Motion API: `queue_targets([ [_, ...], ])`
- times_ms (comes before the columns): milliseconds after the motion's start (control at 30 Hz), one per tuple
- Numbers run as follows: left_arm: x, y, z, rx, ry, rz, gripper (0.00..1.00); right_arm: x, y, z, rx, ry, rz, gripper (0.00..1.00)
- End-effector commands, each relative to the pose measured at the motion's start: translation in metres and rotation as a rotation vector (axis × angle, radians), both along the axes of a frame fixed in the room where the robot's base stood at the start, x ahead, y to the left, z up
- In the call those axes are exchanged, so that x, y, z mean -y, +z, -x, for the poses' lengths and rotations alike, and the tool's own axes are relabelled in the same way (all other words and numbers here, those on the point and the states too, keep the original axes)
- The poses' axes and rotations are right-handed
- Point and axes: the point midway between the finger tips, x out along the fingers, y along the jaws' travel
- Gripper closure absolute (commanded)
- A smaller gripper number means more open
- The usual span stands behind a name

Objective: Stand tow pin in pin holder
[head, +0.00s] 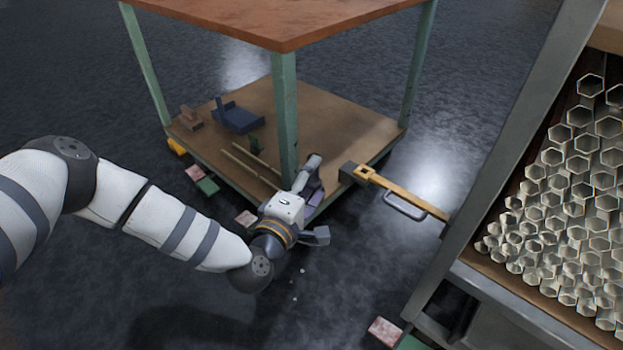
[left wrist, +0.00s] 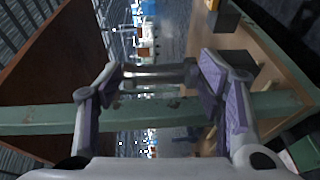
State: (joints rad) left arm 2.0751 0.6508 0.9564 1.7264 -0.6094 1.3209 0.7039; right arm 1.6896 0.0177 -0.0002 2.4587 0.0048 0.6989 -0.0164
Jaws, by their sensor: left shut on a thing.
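My left gripper (head: 311,186) is beside the near leg of the wooden-topped table. It is shut on the tow pin (head: 313,162), a grey metal cylinder. In the left wrist view the pin (left wrist: 155,73) lies across between the two purple-padded fingers, clear of any holder; its ends are partly hidden by the fingertips. To the right of the gripper, a dark block (head: 348,172) sits at the end of a tow bar with a yellow plate (head: 366,174). I cannot tell for sure which part is the pin holder. My right gripper is not in view.
The green table leg (head: 286,120) stands close behind the gripper. The lower shelf (head: 335,120) holds a blue item (head: 237,117) and wooden strips. A cart of hexagonal glass tubes (head: 570,215) stands at right, with a metal handle (head: 404,207) by its bar. Floor between is mostly clear.

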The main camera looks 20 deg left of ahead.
Motion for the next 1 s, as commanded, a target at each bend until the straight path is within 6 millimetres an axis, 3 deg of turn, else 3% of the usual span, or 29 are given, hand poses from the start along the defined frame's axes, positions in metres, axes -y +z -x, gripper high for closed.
queue_targets([
  [333,-0.0001,-0.0005,-0.0002,0.001,0.0,0.0,0.74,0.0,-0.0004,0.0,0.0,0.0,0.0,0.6],
  [367,-0.0001,-0.0005,-0.0002,0.001,0.0,0.0,0.34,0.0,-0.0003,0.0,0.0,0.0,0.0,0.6],
  [433,-0.0001,-0.0006,-0.0002,0.001,0.0,0.0,0.18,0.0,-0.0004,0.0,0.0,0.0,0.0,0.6],
  [800,-0.0002,-0.0013,0.0002,-0.001,0.0,0.0,0.15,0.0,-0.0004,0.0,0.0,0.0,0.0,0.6],
  [900,-0.0002,-0.0014,0.0002,-0.001,0.0,0.0,0.0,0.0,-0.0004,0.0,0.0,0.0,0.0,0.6],
  [1000,-0.0002,-0.0011,0.0001,-0.001,0.0,0.0,0.0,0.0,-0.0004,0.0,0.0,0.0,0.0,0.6],
])
